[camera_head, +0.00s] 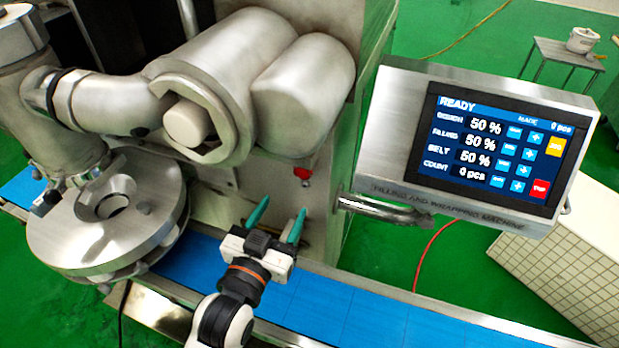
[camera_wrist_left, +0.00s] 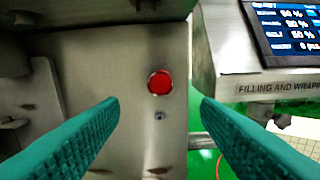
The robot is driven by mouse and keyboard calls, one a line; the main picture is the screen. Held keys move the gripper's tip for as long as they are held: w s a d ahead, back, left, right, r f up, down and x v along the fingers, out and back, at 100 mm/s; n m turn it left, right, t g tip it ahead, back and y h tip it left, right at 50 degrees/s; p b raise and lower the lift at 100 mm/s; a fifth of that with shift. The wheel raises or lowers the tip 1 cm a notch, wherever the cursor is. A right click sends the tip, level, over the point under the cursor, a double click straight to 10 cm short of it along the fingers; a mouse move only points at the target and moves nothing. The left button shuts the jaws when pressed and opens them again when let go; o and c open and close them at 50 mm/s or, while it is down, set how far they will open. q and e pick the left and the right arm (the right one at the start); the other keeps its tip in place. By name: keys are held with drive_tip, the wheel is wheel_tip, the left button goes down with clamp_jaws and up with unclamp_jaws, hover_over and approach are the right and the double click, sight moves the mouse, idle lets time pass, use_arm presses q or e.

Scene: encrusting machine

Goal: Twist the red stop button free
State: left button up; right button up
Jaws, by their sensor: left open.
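The red stop button (camera_head: 304,173) is a small round knob on the machine's steel side, below the rounded housing. In the left wrist view the red button (camera_wrist_left: 160,82) shows face-on, ahead of and between the two fingers. My left gripper (camera_head: 278,222) has green fingers and is open and empty. It is below and in front of the button, apart from it. In the left wrist view its fingers (camera_wrist_left: 159,105) stand on either side with a wide gap. My right gripper is not in view.
A control panel (camera_head: 497,140) reading READY hangs to the right on a metal arm (camera_head: 385,209). A blue conveyor belt (camera_head: 350,312) runs beneath my left gripper. A round steel disc unit (camera_head: 105,225) stands at the left.

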sight(301, 176)
use_arm(q)
drive_tip(key=p+x, duration=0.1)
drive_tip(key=x, duration=0.9)
drive_tip(key=c, duration=1)
drive_tip(key=shift+r+m+p, duration=0.2)
drive_tip(key=shift+m+p, duration=0.2)
drive_tip(key=shift+p, duration=0.3)
drive_tip(key=shift+f, duration=0.15)
drive_tip(key=o, duration=1)
